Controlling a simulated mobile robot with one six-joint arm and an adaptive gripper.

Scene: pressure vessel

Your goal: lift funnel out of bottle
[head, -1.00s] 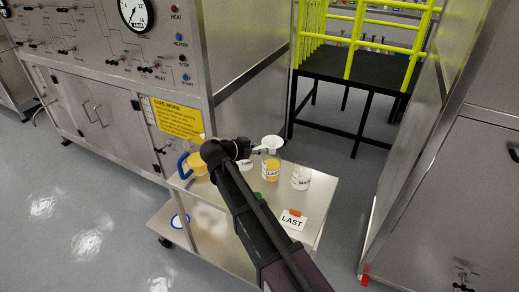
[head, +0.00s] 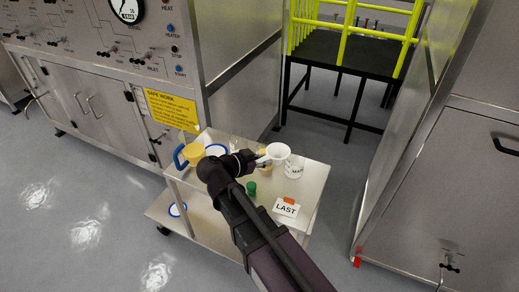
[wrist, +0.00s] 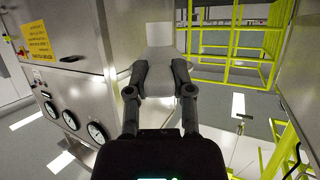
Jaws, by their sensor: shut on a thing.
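A white funnel (head: 279,151) is held at the tip of my gripper (head: 262,157), above the cart top. In the wrist view my gripper (wrist: 160,92) has its two fingers closed on the pale grey funnel (wrist: 160,62). A bottle with yellow contents (head: 264,167) is mostly hidden behind the gripper and funnel. Its label cannot be read now. The funnel's lower end is hidden, so I cannot tell its exact clearance from the bottle. Another bottle, white and labelled (head: 294,167), stands just right of the funnel.
A black platform with yellow railing (head: 345,80) stands behind.

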